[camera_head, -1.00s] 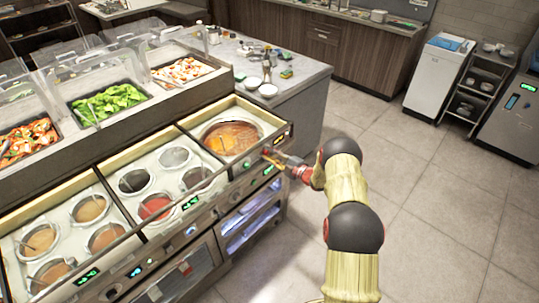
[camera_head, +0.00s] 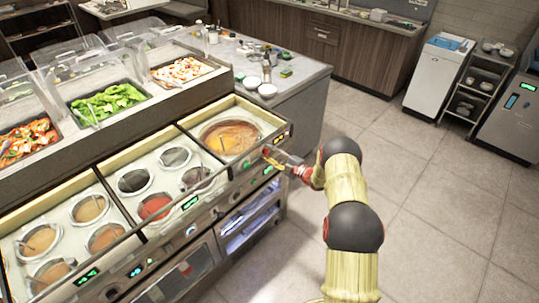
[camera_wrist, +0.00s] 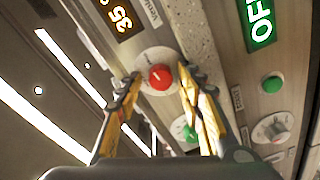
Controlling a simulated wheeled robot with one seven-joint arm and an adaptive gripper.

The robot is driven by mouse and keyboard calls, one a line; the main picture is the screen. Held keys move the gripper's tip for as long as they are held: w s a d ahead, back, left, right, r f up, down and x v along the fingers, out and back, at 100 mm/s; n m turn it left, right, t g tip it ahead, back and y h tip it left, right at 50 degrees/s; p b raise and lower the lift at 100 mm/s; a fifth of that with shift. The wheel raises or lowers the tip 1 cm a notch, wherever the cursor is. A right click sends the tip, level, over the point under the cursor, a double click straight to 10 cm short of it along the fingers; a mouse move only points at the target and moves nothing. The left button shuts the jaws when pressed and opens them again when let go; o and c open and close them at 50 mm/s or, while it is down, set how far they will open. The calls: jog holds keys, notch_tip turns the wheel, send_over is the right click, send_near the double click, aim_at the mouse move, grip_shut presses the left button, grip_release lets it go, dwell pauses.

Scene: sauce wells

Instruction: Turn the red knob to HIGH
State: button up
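The red knob (camera_wrist: 160,77) shows in the wrist view, a red cap on a pale round dial on the metal front panel. My gripper (camera_wrist: 159,84) is open, with one yellow finger on each side of the dial. The fingertips are close to the dial's edges, and I cannot tell whether they touch it. The knob's HIGH mark cannot be read. In the head view my gripper (camera_head: 269,154) is at the right end of the counter front, below the large round well of orange-brown sauce (camera_head: 231,137). The knob is hidden there.
A green button (camera_wrist: 272,84), a green OFF display (camera_wrist: 261,24) and a grey knob (camera_wrist: 272,128) sit to the right of the red knob. An orange display (camera_wrist: 121,18) is above left. Sauce wells (camera_head: 154,206) line the counter. Floor (camera_head: 440,200) to the right is clear.

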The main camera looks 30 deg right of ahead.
jog(key=shift+s+f, duration=0.1)
jog(key=v, duration=0.7)
jog(key=shift+s+d, duration=0.2)
jog(key=shift+s, duration=0.2)
dwell(0.3)
